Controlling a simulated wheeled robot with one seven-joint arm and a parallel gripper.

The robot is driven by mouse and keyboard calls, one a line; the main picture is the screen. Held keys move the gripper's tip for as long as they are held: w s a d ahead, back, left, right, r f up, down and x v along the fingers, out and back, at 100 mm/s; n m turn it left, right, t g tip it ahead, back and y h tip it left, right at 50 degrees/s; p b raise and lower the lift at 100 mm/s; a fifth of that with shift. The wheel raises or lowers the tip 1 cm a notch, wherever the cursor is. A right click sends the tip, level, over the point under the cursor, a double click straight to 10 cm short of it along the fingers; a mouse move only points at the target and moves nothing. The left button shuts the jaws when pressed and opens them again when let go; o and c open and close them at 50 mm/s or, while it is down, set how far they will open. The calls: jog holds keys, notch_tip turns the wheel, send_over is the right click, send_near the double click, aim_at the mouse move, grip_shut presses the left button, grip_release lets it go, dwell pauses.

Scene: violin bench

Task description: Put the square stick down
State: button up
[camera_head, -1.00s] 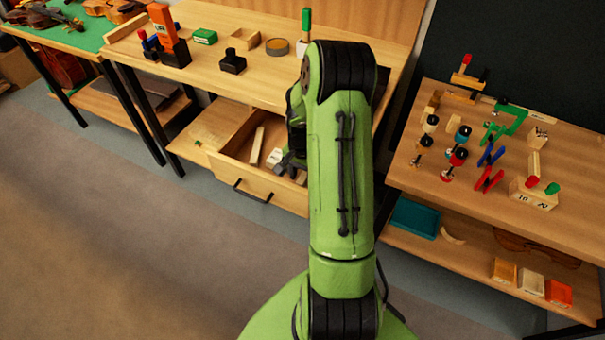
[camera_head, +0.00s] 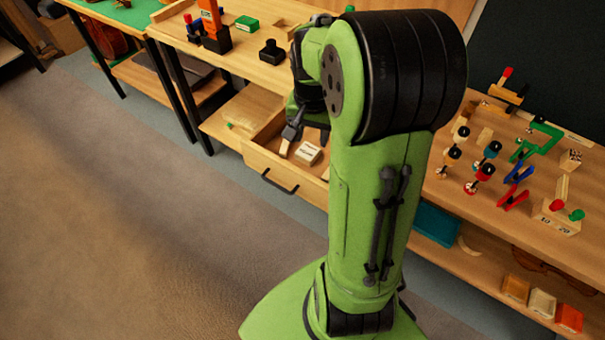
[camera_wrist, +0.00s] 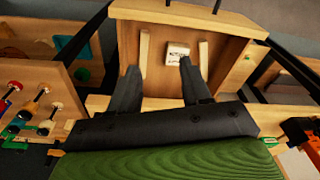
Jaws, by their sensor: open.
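My gripper (camera_wrist: 160,68) is open, with nothing between its fingers. It is over the pulled-out drawer (camera_wrist: 118,35). Two pale sticks lie in the drawer: one (camera_wrist: 144,52) by the left finger in the wrist view, the other (camera_wrist: 203,58) by the right finger. I cannot tell which is the square stick, and the fingers may hide part of each. A pale labelled block (camera_wrist: 177,52) lies between them. In the head view my gripper (camera_head: 300,131) is at the drawer, partly hidden by my arm; a stick end (camera_head: 284,148) and the labelled block (camera_head: 307,153) show below it.
The drawer's front panel (camera_head: 290,183) sticks out below the workbench (camera_head: 252,68). A black stamp-like object (camera_head: 271,52) and a green box (camera_head: 247,23) stand on the bench. A side table (camera_head: 455,195) with clamps is at right. The floor at left is clear.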

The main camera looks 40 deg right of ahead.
jog(key=s+a+r+n+t, duration=0.2)
jog(key=s+a+r+n, duration=0.2)
jog(key=s+a, duration=0.3)
jog(key=s+a+r+n+t+y, duration=0.1)
jog(key=s+a+r+n+t, duration=0.1)
jog(key=s+a+r+n, duration=0.3)
jog(key=s+a+n, duration=0.1)
jog(key=s+a, duration=0.1)
jog(key=a, duration=0.1)
jog(key=shift+s+a+t, duration=0.3)
jog(key=shift+a, duration=0.05)
jog(key=shift+r, duration=0.15)
